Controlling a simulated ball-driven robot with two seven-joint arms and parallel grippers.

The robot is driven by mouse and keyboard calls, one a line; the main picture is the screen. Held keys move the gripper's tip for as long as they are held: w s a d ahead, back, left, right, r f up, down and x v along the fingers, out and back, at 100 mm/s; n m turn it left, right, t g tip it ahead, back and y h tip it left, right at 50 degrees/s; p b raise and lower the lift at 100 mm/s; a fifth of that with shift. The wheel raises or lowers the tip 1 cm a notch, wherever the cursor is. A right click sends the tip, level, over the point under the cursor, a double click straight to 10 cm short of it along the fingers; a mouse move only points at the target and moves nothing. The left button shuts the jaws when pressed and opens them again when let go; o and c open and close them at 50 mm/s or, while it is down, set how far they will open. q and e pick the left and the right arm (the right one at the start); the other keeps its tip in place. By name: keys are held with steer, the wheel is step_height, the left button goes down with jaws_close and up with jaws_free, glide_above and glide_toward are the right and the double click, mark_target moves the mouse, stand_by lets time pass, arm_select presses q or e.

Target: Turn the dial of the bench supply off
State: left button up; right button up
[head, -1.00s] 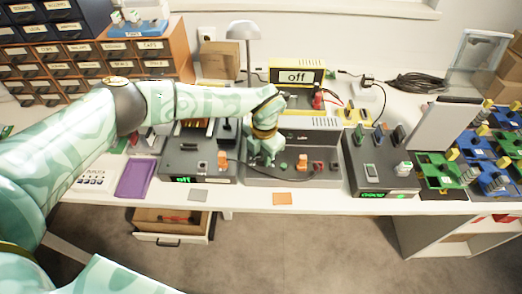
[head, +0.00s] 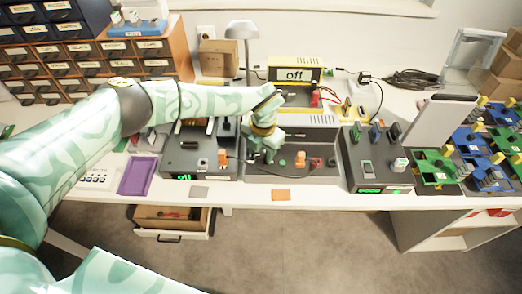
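My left gripper (head: 266,154) points down at the left part of the front of the middle grey unit (head: 310,176). Its fingers are small and overlap the panel, so I cannot tell whether they are open, shut or touching a dial. Beside them on that panel are an orange knob (head: 300,158), a green button (head: 283,163) and red and black parts. Behind, a yellow-framed display (head: 295,75) reads "off". Which unit is the bench supply is not clear, and no dial shows plainly. My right gripper is not in view.
A dark unit (head: 200,168) with a green display stands left, another (head: 368,180) right. A purple tray (head: 138,176) lies further left. Green and blue trays fill the right end. An open drawer (head: 172,222) hangs below the bench edge. My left arm spans the left side.

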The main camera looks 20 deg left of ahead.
mark_target(263, 155)
arm_select(q)
steer(key=shift+o, duration=0.3)
steer(key=shift+r, duration=0.1)
step_height(263, 155, up, 16)
steer(key=p, duration=0.3)
steer(key=shift+d+p, duration=0.4)
steer(key=shift+s, duration=0.1)
